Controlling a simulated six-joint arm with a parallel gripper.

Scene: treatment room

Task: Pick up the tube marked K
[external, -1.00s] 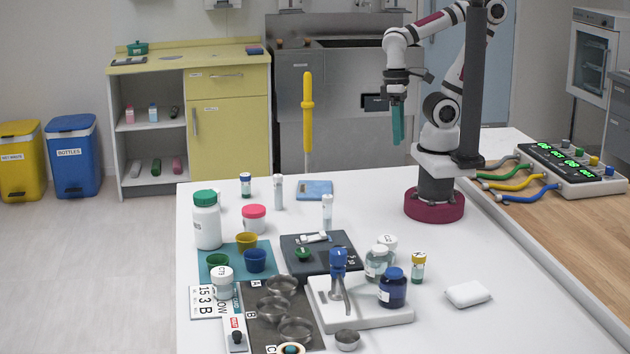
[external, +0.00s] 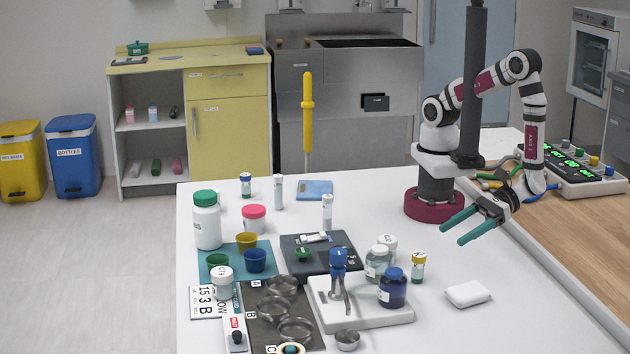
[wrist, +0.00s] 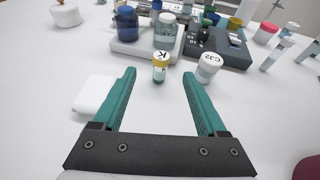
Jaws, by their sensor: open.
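The tube marked K (external: 418,268) is a small upright tube with a yellow cap, standing on the white table (external: 540,300) right of several jars. In the wrist view the tube (wrist: 160,72) shows its K label and appears between my fingertips, beyond their ends. My gripper (external: 452,233) has two teal fingers spread wide with nothing between them. In the external view it is above the table, up and to the right of the tube, pointing left toward it. The open fingers also show in the wrist view (wrist: 159,76).
A white-capped jar (wrist: 208,67) stands close to the tube, with a blue jar (external: 392,288) and a clear jar (external: 376,263) nearby. A white block (external: 468,294) lies right of the tube. The table between my gripper and the tube looks clear.

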